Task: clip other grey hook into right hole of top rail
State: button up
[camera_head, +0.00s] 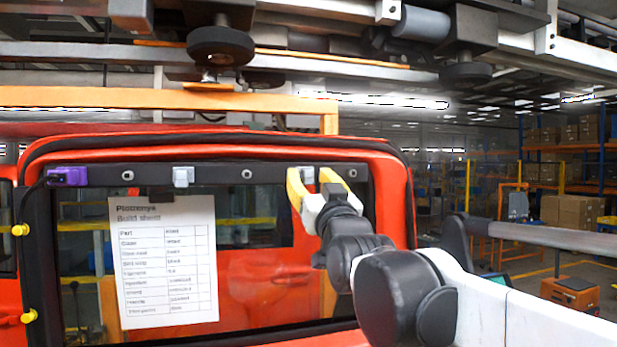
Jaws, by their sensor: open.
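The top rail (215,174) is a dark bar across the top of the red door's window opening. One grey hook (183,177) sits on the rail left of centre. The other grey hook (307,175) shows at the right part of the rail, between the yellow fingers of my gripper (311,177). The fingers are open, one on each side of this hook; I cannot tell whether they touch it. My gripper hides the hook's lower part and some of the rail behind it. Round fittings show on the rail at left (128,175) and middle (247,174).
A purple connector (68,176) sits at the rail's left end. A printed build sheet (165,262) hangs in the window opening. Yellow knobs (20,230) stick out at the left edge. An orange bar (170,98) and overhead carrier parts (220,45) are above the door.

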jog(key=v, duration=2.2)
jog(key=shift+s, duration=0.2)
jog(key=shift+f, duration=0.1)
